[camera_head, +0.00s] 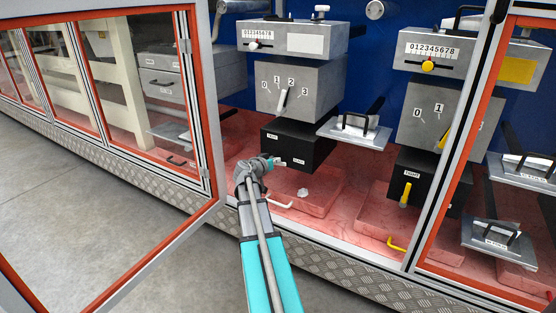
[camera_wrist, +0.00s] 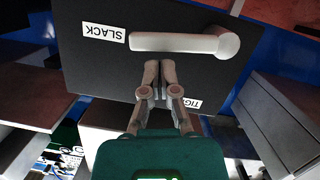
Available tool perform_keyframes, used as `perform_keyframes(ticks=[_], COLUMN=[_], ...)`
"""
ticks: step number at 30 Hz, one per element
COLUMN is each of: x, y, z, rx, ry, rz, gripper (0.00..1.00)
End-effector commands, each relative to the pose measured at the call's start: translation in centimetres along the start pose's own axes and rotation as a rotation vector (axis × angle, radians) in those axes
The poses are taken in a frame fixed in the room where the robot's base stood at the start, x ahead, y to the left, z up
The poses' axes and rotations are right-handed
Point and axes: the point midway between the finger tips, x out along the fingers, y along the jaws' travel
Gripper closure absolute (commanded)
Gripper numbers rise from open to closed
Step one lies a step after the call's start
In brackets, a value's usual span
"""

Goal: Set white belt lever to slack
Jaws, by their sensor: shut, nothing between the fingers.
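The white belt lever (camera_wrist: 175,42) is on the front of a black box (camera_wrist: 90,60). In the wrist view its round pivot is at the right and its arm points left, with its free end beside the SLACK label (camera_wrist: 100,32). The TIGHT label (camera_wrist: 190,103) is partly hidden by my gripper (camera_wrist: 159,66). My gripper is shut and empty, its fingertips just below the lever arm; I cannot tell whether they touch it. In the head view my gripper (camera_head: 272,161) is at the black box (camera_head: 305,142), and the lever is mostly hidden there.
A grey box with a dial (camera_head: 300,88) is above the black box. A grey tray (camera_head: 355,134) with a black handle juts out at right. A similar station with a yellow lever (camera_head: 406,193) stands further right. An open orange-framed door (camera_head: 205,110) is left of my arm.

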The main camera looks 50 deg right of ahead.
Motion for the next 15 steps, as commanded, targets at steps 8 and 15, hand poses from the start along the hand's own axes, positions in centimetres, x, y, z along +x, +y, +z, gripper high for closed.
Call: perform_keyframes(ticks=[8,15], x=[-3.5,-6.9], y=[0.1,0.1], z=[-0.1,-0.2], rx=[0.0,0.0], ry=[0.001,-0.001], rz=[-0.001,0.0], gripper=[1.0,1.0])
